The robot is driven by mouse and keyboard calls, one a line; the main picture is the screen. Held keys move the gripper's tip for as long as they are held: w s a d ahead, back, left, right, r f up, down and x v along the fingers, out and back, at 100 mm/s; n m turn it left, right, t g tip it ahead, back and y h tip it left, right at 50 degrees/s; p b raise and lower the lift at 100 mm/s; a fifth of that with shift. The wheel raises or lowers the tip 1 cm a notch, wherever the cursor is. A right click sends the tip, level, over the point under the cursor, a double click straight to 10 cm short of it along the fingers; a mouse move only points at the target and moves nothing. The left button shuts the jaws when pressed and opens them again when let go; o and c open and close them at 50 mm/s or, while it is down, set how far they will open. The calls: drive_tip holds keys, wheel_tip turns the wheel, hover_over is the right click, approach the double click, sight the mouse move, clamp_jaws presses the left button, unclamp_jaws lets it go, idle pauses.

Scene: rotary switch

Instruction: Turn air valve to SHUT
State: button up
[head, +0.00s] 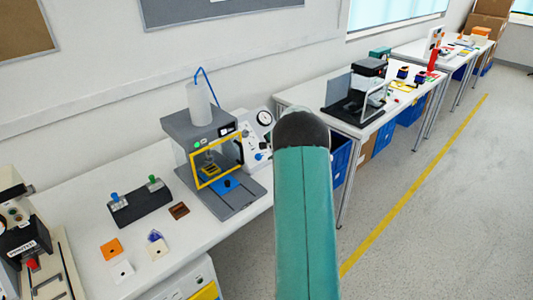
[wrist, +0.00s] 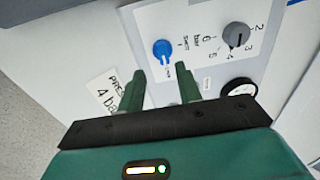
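In the wrist view the air valve is a round blue knob (wrist: 163,49) with a pale pointer stripe, on a white control panel (wrist: 205,68). Small lettering stands beside the knob; one word seems to read SHUT, to its right. My gripper (wrist: 160,82) has two green fingers spread apart with nothing between them. The fingertips are just below the blue knob in the picture, apart from it as far as I can tell. In the head view the panel (head: 252,134) shows beside the grey machine, partly behind my arm, and my gripper is hidden.
A grey dial (wrist: 236,35) numbered in bar and a pressure gauge (wrist: 239,88) lie right of the valve. A printed card (wrist: 103,92) reading 4 bar is left. The grey machine (head: 213,155) with a yellow frame stands left of the panel.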

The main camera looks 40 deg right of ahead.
sight(259, 154)
drive_tip(key=shift+g, duration=0.3)
drive_tip(key=w+f, duration=0.2)
drive_tip(key=w+a+f, duration=0.1)
drive_tip(key=w+f, duration=0.1)
drive_tip(key=w, duration=0.1)
drive_tip(key=shift+w, duration=0.1)
drive_tip(key=shift+s+d+r, duration=0.2)
drive_tip(key=shift+s+r, duration=0.6)
drive_tip(key=shift+s, duration=0.3)
drive_tip(key=c, duration=0.5)
drive_tip(key=shift+w+a+f, duration=0.1)
drive_tip(key=shift+w+a, duration=0.05)
drive_tip(key=shift+w, duration=0.1)
clamp_jaws()
drive_tip(key=shift+w+a, duration=0.1)
drive_tip(key=shift+a, duration=0.05)
